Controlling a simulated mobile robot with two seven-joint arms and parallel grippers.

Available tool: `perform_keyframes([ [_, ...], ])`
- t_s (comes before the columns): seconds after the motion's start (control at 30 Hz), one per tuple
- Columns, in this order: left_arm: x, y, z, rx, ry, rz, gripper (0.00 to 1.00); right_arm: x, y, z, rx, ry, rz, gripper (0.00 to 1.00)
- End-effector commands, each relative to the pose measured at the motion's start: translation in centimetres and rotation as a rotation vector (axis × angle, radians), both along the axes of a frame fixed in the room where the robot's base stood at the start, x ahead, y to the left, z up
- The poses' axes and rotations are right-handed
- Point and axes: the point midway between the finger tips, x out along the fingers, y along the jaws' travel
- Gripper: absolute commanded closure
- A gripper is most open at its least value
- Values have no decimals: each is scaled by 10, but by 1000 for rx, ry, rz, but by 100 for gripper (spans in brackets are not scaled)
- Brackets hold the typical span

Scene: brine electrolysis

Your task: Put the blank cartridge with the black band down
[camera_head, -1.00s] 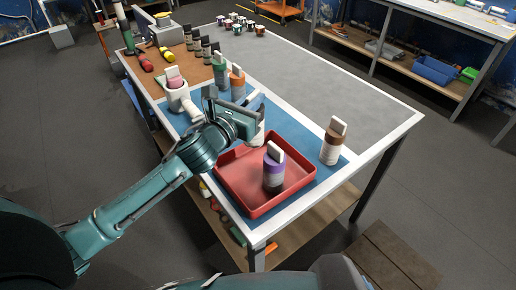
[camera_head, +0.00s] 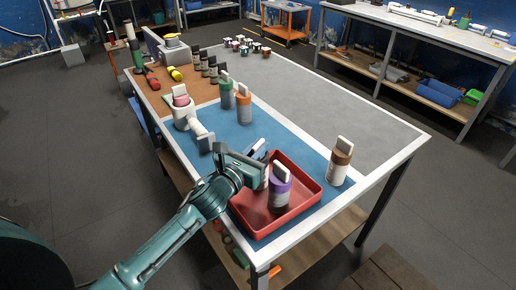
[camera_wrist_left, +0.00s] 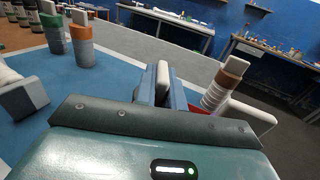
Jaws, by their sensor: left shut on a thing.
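My left gripper (camera_head: 257,154) is over the back left part of the red tray (camera_head: 312,189). It is shut on a pale cartridge (camera_head: 263,180), mostly hidden behind the gripper and the purple-banded cartridge. In the left wrist view, its white top tab (camera_wrist_left: 162,80) stands between the two fingers. Its band is hidden, so I cannot tell the colour or whether its base touches the tray. The purple-banded cartridge (camera_head: 279,190) stands upright in the tray, close to the right of the held one. My right gripper is not in view.
A brown-banded cartridge (camera_head: 340,163) stands on the blue mat (camera_head: 290,138) right of the tray. Green (camera_head: 226,92) and orange (camera_head: 244,104) cartridges stand farther back. A white holder (camera_head: 184,113) with a pink-topped piece is at left. The grey tabletop (camera_head: 330,105) is largely clear.

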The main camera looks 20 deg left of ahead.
Motion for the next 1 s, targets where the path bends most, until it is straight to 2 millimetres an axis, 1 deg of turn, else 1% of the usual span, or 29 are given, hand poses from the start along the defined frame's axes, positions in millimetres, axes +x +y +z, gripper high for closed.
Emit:
perform_keyframes([
  [0.03,0,0,-2,1,0,0,88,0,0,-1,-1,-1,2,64],
  [0.3,0,0,-1,1,1,0,67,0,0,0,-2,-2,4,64],
  [0.5,0,0,-1,1,1,0,67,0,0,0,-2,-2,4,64],
  [0.6,0,0,4,0,0,0,67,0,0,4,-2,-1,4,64],
  [0.67,-7,2,0,2,3,0,67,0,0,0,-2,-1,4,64],
  [0.77,-24,6,-1,3,3,0,67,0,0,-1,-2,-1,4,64],
  [1.0,-75,21,-1,3,3,0,67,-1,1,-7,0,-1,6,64],
])
